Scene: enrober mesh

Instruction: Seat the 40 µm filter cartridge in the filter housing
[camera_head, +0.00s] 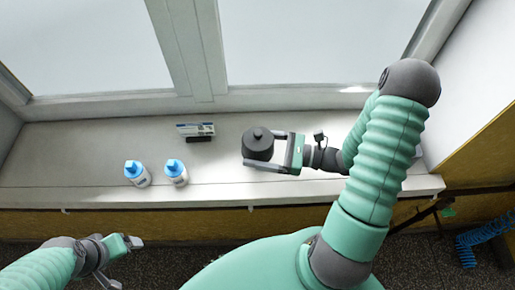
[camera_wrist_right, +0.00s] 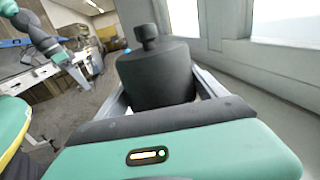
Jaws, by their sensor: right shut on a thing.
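My right gripper (camera_head: 262,152) is shut on a dark grey cylinder (camera_head: 258,143) with a small knob on top. The fingers lie along two sides of its body, and it stands upright over the window sill. In the right wrist view the cylinder (camera_wrist_right: 155,75) sits between the fingers, its lower part hidden by the gripper body. I cannot tell whether it is the filter housing or another part. No label reading 40 µm is legible, and I cannot make out the cartridge. My left gripper (camera_head: 133,243) is low at the left, away from the sill; its finger opening is unclear.
Two white bottles with blue caps (camera_head: 137,173) (camera_head: 175,172) stand left of the cylinder. A small printed box (camera_head: 195,129) and a black bar (camera_head: 200,139) lie behind them. The sill (camera_head: 70,165) is bare at the far left. A blue coiled hose (camera_head: 470,246) hangs at right.

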